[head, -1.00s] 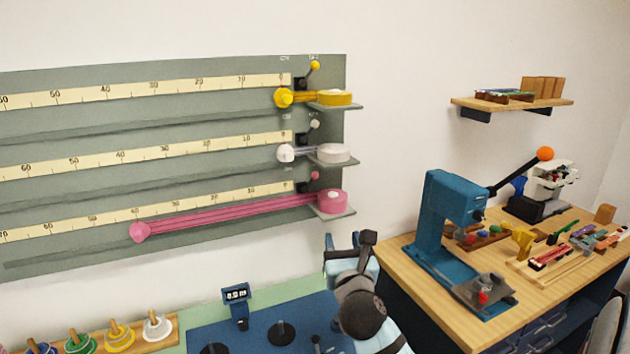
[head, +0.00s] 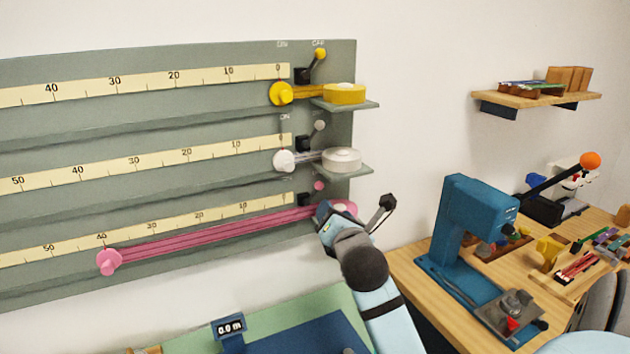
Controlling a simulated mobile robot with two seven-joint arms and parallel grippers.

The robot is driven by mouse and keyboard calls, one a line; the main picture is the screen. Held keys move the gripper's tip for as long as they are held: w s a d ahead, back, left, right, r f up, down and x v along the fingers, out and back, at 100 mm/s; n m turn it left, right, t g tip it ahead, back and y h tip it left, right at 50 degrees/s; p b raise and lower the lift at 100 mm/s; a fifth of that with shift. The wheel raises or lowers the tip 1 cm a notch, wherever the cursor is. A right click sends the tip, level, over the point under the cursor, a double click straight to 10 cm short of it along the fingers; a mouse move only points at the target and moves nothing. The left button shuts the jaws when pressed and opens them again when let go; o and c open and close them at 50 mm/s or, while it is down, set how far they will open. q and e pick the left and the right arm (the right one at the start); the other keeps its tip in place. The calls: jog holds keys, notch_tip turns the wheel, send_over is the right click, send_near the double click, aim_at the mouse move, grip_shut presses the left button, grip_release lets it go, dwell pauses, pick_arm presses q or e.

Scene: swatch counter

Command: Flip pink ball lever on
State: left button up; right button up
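The pink ball (head: 319,186) tops a small lever on the lowest row of the grey wall panel. Its black base (head: 304,199) sits beside the 0 end of the scale. The lever leans right, the side marked OFF on the top row; its own labels are unreadable. My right gripper (head: 356,205) is just below and right of the ball, in front of the pink spool (head: 343,207), partly hiding it. Its two fingers are spread wide with nothing between them. It appears apart from the ball. My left gripper is out of view.
Yellow (head: 320,54) and white (head: 320,125) ball levers stand above, also leaning right. Spool shelves jut from the panel's right edge. A pink ribbon (head: 210,236) runs left to a pink knob (head: 109,261). A blue press (head: 470,235) stands on the wooden bench at right.

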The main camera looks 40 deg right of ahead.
aim_at(320, 187)
jog(key=p+x, duration=0.1)
jog(key=x, duration=0.5)
jog(key=p+x, duration=0.1)
jog(key=x, duration=0.5)
jog(key=shift+r, duration=0.2)
jog(key=shift+w+d+f, duration=0.1)
jog(key=shift+w+d, duration=0.15)
jog(key=shift+w, duration=0.15)
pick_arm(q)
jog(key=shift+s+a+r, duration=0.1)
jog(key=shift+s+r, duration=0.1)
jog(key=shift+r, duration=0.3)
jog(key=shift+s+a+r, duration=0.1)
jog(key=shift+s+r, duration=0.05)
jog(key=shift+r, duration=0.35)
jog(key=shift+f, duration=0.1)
pick_arm(e)
grip_shut()
